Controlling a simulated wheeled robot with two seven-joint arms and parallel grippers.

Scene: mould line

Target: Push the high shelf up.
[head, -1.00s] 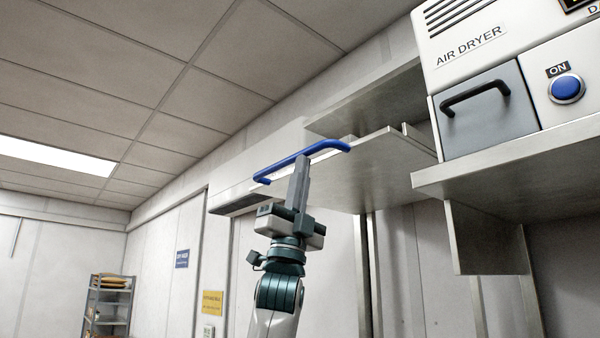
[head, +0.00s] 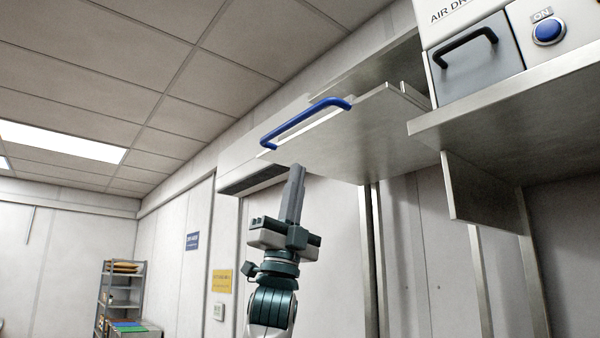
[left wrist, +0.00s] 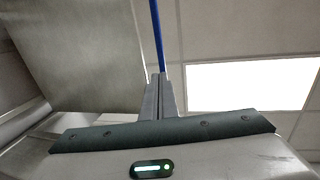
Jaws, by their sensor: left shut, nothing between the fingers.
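The high shelf (head: 360,140) is a pale metal panel at upper centre in the head view, seen from below. A blue bar handle (head: 305,120) runs along its front edge. My left gripper (head: 297,170) points up with its fingers together, empty. In the head view its tips sit just below the handle and in front of the shelf's underside, with a small gap to the handle in the picture. In the left wrist view the shut fingers (left wrist: 159,85) point toward the blue handle (left wrist: 157,35); contact cannot be told. The shelf's underside (left wrist: 75,55) fills the upper left there. My right gripper is not in view.
At right, an air dryer (head: 465,70) with a black-handled grey front and a blue button (head: 548,31) stands on a fixed metal shelf (head: 500,115). A hanging plate (head: 490,185) is below it. A rack (head: 122,290) stands far left. Space left of my arm is open.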

